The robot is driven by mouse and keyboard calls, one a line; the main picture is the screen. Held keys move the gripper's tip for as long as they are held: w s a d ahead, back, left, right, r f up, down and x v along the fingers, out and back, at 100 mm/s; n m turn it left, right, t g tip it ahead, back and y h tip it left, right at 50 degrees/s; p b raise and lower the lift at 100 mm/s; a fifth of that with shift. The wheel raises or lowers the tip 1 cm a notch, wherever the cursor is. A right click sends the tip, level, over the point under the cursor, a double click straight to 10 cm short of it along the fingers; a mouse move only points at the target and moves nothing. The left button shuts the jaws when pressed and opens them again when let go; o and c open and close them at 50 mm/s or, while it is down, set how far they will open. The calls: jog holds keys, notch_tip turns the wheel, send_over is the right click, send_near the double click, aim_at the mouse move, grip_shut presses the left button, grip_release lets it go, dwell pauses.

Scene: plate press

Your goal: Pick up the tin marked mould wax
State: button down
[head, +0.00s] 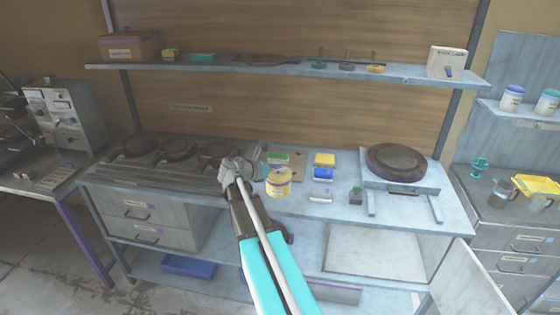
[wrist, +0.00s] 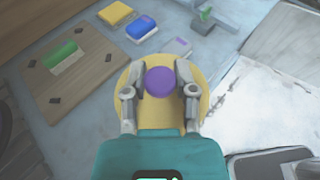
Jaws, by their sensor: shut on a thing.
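Whether the tin is clear of the bench cannot be told for sure.
A wooden board (wrist: 90,94) with a green-and-white block lies beside the tin. A round dark plate (head: 396,159) sits on a stand further right. A shelf (head: 220,66) runs above.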

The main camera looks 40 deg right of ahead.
jog(key=shift+s+a+r+p, duration=0.25)
jog(key=shift+s+a+r, duration=0.1)
jog(key=shift+s+a, duration=0.25)
jog(key=shift+s+a+r+p, duration=0.3)
jog(key=shift+s+a+r, duration=0.15)
jog(key=shift+s, duration=0.2)
jog(key=shift+s+a+r+p, duration=0.25)
jog(key=shift+s+a+r, duration=0.05)
jog(key=shift+s+a, duration=0.35)
